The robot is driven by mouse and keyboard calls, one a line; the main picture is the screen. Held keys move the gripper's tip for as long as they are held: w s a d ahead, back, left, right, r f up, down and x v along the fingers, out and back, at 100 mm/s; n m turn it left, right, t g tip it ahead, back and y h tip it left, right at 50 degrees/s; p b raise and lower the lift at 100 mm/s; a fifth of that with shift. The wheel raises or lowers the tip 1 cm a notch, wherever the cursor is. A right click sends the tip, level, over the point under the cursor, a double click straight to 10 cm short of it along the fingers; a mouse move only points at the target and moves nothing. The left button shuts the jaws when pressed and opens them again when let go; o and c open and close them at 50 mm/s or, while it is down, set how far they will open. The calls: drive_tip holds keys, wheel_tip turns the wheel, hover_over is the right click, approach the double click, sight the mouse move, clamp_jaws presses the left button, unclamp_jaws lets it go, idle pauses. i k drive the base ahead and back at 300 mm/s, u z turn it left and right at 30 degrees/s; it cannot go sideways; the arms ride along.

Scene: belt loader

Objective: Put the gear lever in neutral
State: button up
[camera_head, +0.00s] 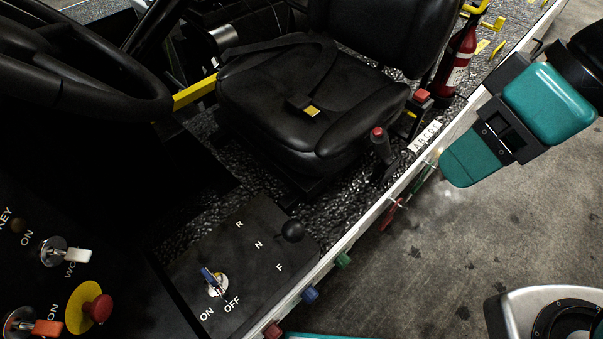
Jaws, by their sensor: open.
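The gear lever (293,230) shows as a round black knob on the dark gear panel (215,252), beside a row of white letters R, N and F. The knob appears nearest to N and F. Its stem is mostly hidden beneath it, so I cannot tell exactly which position it is in. My gripper (478,158), teal and black, is at the upper right, outside the vehicle's side rail. It is open and empty, well apart from the lever, and its fingertips are hard to make out.
A blue-handled ON/OFF switch (214,282) is left of the lever. A red emergency button (97,308) and other switches are lower left. A black seat (310,100), steering wheel (85,70) and fire extinguisher (455,62) stand beyond. The white side rail (365,228) lies between gripper and panel.

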sight(293, 231)
drive_tip(key=u, duration=1.2)
drive_tip(key=k, duration=0.6)
drive_tip(key=z, duration=1.2)
